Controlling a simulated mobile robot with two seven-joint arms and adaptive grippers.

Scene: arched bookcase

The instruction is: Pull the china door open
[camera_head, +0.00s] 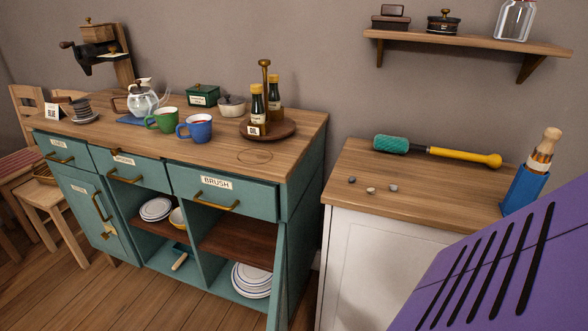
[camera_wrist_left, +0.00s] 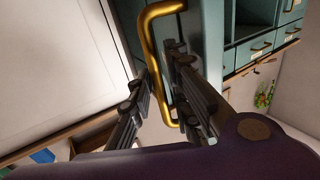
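The teal china door (camera_head: 279,280) stands swung out at the right front of the teal sideboard, seen nearly edge-on. Its label is not visible. The compartment beside it is open, with stacked plates (camera_head: 252,279) at the bottom. In the left wrist view the door's brass handle (camera_wrist_left: 157,75) runs between the black fingers of my left gripper (camera_wrist_left: 164,75). The fingers are close together on both sides of the bar and appear shut on it; exact contact is hard to see. My left gripper is hidden in the head view. My right gripper is in neither view.
A white cabinet (camera_head: 345,250) with a wooden top stands just right of the door, leaving a narrow gap. The sideboard top holds mugs, a glass teapot, and bottles on a round tray (camera_head: 283,128). My purple body part covers the lower right. Wooden floor (camera_head: 140,300) is clear at front left.

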